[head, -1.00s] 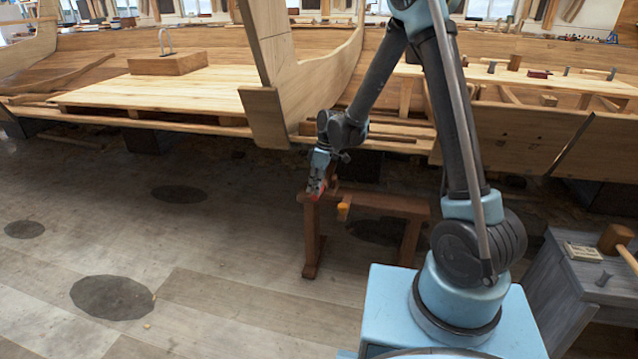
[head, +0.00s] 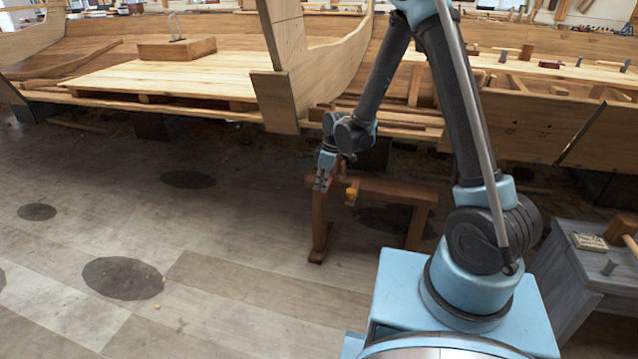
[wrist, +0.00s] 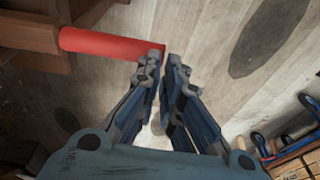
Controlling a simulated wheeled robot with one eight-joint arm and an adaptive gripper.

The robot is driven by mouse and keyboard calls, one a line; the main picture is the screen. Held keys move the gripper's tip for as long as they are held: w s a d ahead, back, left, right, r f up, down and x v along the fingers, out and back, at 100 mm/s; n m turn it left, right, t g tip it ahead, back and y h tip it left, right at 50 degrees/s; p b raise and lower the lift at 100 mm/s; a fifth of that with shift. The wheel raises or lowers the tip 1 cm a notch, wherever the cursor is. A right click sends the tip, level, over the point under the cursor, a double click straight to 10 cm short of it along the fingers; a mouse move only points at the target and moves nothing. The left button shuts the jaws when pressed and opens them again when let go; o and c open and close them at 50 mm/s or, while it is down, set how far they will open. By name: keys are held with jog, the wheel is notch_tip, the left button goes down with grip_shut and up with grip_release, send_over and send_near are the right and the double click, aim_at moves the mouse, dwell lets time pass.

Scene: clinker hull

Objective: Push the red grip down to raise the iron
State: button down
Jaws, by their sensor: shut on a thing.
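The red grip (wrist: 110,44) is a smooth round bar in the wrist view. It runs from a brown wooden part at the left to my fingertips. My gripper (wrist: 163,58) is shut on its free end, and the fingers hide part of the contact. In the head view my gripper (head: 322,187) is low, at the left end of a brown wooden trestle (head: 395,187). Only a little red shows there beside the fingers. I cannot make out the iron for certain in either view.
A small orange piece (head: 351,194) is at the trestle's front. The wooden hull (head: 290,85) stands close behind my gripper. A grey bench (head: 590,270) with a mallet is at the right. The plank floor (head: 220,270) at the left is mostly open.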

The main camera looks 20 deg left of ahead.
jog(key=shift+w+d, duration=0.1)
jog(key=v, duration=1.3)
jog(key=shift+s+r, duration=0.3)
jog(key=shift+r, duration=0.15)
jog(key=s+d+r+m+t, duration=0.15)
jog(key=d+r+m, duration=0.25)
jog(key=d, duration=0.8)
jog(key=s+d+r+m, duration=0.2)
jog(key=d+r+m, duration=0.2)
jog(key=d, duration=0.8)
jog(key=s+d+f+m+h, duration=0.1)
jog(key=s+d+f+m, duration=0.1)
jog(key=s+d+m, duration=0.3)
jog(key=s+d+f+m+t+h, duration=0.1)
jog(key=s+d+m, duration=0.3)
jog(key=s+d, duration=0.6)
jog(key=d+f, duration=0.1)
jog(key=d, duration=0.1)
jog(key=shift+d+f+m, duration=0.3)
jog(key=shift+f+m, duration=0.05)
jog(key=shift+m, duration=0.05)
